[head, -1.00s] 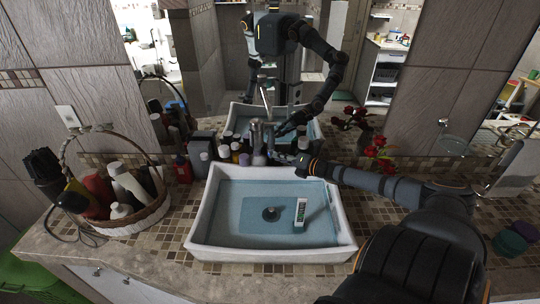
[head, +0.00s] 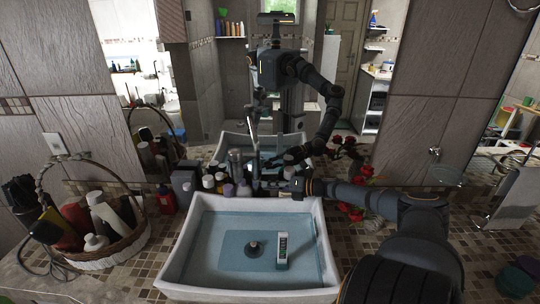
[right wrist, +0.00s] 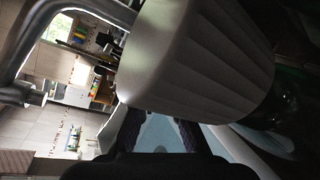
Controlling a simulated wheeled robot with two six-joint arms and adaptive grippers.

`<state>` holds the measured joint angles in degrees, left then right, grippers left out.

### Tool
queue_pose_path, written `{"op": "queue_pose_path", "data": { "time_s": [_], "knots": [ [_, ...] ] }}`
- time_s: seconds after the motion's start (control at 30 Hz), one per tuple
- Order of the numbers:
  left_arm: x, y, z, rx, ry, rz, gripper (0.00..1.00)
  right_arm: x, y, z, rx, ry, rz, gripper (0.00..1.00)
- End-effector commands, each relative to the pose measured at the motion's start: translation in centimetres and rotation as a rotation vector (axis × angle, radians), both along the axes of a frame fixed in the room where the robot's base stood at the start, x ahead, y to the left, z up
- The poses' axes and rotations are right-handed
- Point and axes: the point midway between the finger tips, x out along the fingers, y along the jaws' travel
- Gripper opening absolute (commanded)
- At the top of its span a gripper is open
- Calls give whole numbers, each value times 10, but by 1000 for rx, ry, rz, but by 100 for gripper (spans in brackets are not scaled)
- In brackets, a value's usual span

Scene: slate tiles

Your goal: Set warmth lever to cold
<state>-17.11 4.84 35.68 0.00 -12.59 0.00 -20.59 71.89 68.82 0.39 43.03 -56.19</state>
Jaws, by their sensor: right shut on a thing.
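The faucet (head: 236,165) stands behind the white sink (head: 172,262), among bottles and partly hidden by them. My right gripper (head: 278,182) reaches in from the right, over the back rim of the sink, at the faucet. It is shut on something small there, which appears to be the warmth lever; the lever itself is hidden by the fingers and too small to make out. In the right wrist view my dark fingers (right wrist: 156,128) show low in the middle, and a chrome pipe (right wrist: 75,10) crosses the upper left. My left gripper is not in view.
A white ribbed cap (right wrist: 200,60) is very close to the right wrist camera. Several bottles (head: 215,183) crowd the back rim. A green-and-white tube (head: 282,250) lies in the sink. A wicker basket (head: 115,255) stands left, red flowers (head: 355,208) right. A mirror is behind.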

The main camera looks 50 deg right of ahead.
Motion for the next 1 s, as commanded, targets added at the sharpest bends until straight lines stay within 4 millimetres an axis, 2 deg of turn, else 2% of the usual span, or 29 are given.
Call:
{"op": "queue_pose_path", "data": {
  "time_s": [0.1,0.13,0.3,0.77,0.97,1.0],
  "knots": [
    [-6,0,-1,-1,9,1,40,0,0,0,0,1,-1,0],
    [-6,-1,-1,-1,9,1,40,0,0,0,0,1,-1,11],
    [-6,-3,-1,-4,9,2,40,0,0,0,0,-1,-1,33],
    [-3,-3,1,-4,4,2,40,0,1,1,1,-1,-2,33],
    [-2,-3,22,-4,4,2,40,5,5,5,6,1,-95,33],
    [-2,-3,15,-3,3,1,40,10,5,0,4,-1,-125,33]
  ]
}}
